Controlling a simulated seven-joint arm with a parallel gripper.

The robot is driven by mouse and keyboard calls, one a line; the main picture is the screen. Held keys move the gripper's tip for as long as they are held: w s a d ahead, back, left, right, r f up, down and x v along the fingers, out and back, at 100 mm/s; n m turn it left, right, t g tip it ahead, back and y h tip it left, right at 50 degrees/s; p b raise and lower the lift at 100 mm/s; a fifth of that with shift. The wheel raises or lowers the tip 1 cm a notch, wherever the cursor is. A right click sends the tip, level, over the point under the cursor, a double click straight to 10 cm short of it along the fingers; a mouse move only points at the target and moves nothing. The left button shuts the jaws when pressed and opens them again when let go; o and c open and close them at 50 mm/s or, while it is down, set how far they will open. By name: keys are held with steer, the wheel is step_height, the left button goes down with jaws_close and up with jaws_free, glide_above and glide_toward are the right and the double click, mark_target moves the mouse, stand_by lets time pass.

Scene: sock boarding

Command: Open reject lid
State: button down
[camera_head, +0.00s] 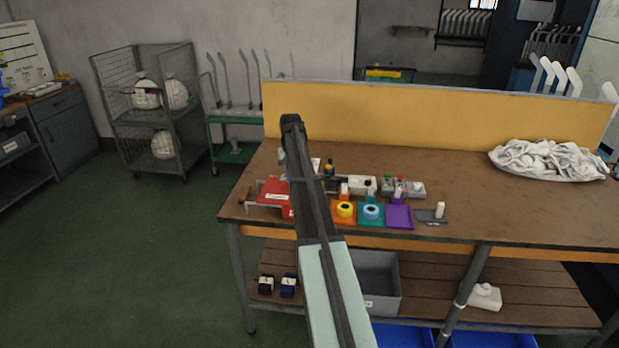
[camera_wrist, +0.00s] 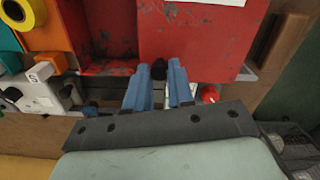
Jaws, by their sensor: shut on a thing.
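The red reject box (camera_head: 270,188) stands at the left end of the brown table, partly hidden behind my arm. In the wrist view, a scuffed bright red panel (camera_wrist: 205,38), which looks like the lid, fills the top middle. A darker red recessed part (camera_wrist: 100,35) lies to its left. A small black knob (camera_wrist: 159,69) sits at the panel's near edge. My gripper (camera_wrist: 157,78) has its two blue fingers on either side of the knob, shut on it. In the head view the fingers are hidden by my arm. How far the lid is raised is unclear.
A yellow partition (camera_head: 420,120) runs behind. A white sock pile (camera_head: 548,158) lies far right; the table between is clear.

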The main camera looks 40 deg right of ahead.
mark_target(284, 185)
steer(key=shift+w+a, duration=1.2)
steer(key=shift+w, duration=0.05)
steer(key=c, duration=1)
jaws_free()
step_height(284, 185, up, 14)
steer(key=shift+f, duration=0.1)
